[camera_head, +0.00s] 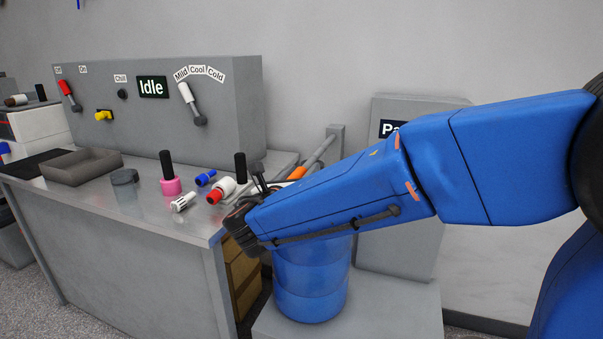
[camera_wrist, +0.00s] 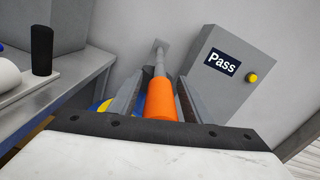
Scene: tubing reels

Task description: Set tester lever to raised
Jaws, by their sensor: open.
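The tester lever (camera_wrist: 161,100) has an orange handle on a grey rod. In the wrist view it runs from the wall side toward me, between the two fingers of my gripper (camera_wrist: 160,92). The fingers are open, one on each side of the handle, and grip nothing. In the head view part of the lever's orange handle (camera_head: 322,150) shows above my blue arm, tilted. The tester box (camera_wrist: 240,95) beside it has a "Pass" display and a yellow button; in the head view my arm covers much of this box (camera_head: 420,105).
A blue drum (camera_head: 310,285) stands below my arm. On the steel bench (camera_head: 150,205) at left are a grey tray (camera_head: 83,168), a pink-based black handle (camera_head: 170,185) and several small fittings. A grey control panel (camera_head: 225,90) reading "Idle" stands behind them.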

